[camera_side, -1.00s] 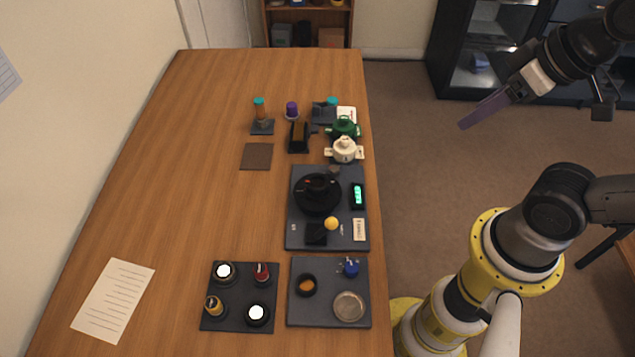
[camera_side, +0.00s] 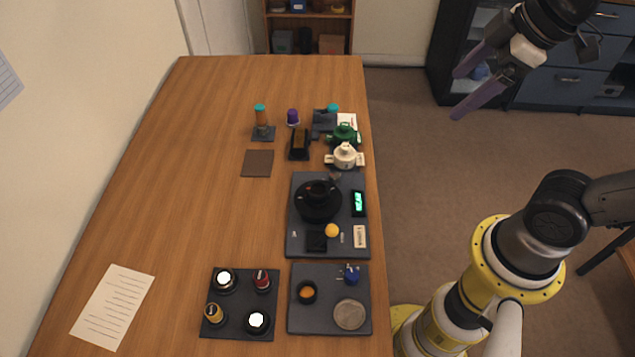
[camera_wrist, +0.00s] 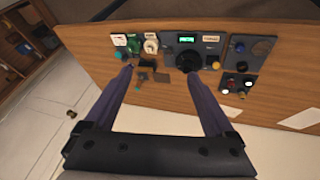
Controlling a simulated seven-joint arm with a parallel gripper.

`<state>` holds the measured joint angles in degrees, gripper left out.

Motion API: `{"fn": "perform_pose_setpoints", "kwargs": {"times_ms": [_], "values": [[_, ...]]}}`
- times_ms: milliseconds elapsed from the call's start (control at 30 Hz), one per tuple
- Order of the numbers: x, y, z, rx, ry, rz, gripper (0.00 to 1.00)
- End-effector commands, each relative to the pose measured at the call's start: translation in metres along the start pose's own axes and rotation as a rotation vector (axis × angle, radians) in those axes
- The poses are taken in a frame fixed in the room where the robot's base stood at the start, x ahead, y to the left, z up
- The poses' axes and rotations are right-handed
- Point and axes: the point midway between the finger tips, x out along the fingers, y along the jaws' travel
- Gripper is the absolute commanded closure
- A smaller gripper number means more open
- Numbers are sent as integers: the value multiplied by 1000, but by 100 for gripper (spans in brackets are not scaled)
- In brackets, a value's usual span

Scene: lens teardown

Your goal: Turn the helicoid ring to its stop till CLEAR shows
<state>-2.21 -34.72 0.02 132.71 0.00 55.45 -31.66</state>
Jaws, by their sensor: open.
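The helicoid ring appears to be part of the black round lens unit (camera_side: 318,207) on a dark grey base plate (camera_side: 297,246); the unit also shows in the wrist view (camera_wrist: 188,61). A small lit green display (camera_side: 359,203) stands right of it; its text is too small to read. My gripper (camera_side: 457,94) is open and empty, high up beyond the table's right edge, well apart from the lens unit. In the wrist view my gripper (camera_wrist: 160,72) has its two purple fingers spread wide, with nothing between them.
Two dark trays (camera_side: 239,330) (camera_side: 329,326) with small parts lie at the table's near end. A white pot (camera_side: 345,157), a green pot (camera_side: 344,134) and several small holders stand behind the base plate. A paper sheet (camera_side: 112,306) lies near left. The left half of the table is mostly clear.

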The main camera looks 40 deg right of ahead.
Motion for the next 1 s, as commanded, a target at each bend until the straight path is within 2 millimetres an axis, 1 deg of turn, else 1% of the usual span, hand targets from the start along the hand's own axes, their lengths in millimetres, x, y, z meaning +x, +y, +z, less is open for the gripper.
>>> {"fn": "perform_pose_setpoints", "kwargs": {"times_ms": [33, 167, 267, 300, 367, 400, 533, 600, 733, 800, 900, 1000], "values": [[3, 3, -13, -79, -14, -20, 11], [14, 8, -48, -300, -48, -76, 11], [30, 7, -78, -475, -75, -132, 11], [38, 6, -90, -542, -86, -156, 11], [52, 1, -108, -636, -102, -193, 11], [62, -3, -118, -694, -113, -219, 11], [98, -23, -148, -843, -151, -297, 11], [117, -35, -158, -886, -174, -333, 11], [144, -56, -165, -930, -213, -382, 11], [154, -65, -164, -947, -232, -403, 11], [161, -73, -161, -962, -245, -418, 11], [165, -76, -159, -965, -245, -419, 11]]}}
